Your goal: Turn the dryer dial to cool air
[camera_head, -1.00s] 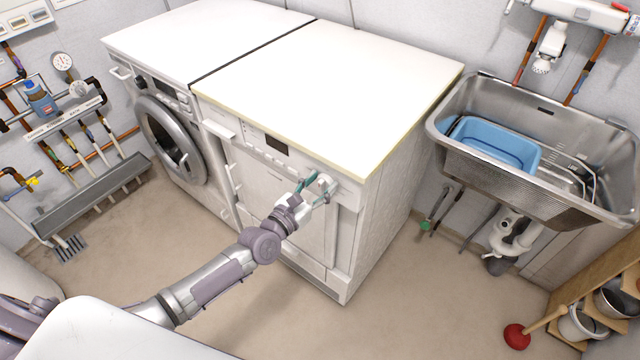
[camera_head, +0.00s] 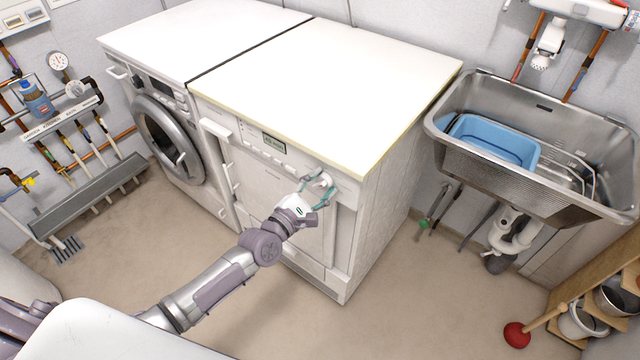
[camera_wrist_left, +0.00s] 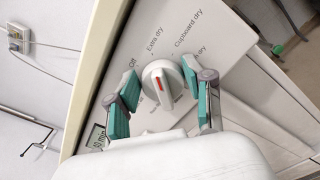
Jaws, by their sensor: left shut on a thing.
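The dryer (camera_head: 262,198) is the right one of two white machines. Its round white dial (camera_head: 322,180) is at the right end of the front panel. In the left wrist view the dial (camera_wrist_left: 163,84) shows a red mark on its grip, pointing roughly up towards the "Extra dry" label. "Off" and "Cupboard dry" are also readable; I see no cool air label. My left gripper (camera_head: 319,189) is shut on the dial, with one teal finger on each side of it. My right gripper is not in view.
A washing machine (camera_head: 168,135) stands left of the dryer. A steel sink (camera_head: 470,165) with a blue basin (camera_head: 495,140) is to the right. A plunger (camera_head: 517,335) lies near a wooden shelf at the lower right. The floor before the machines is clear.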

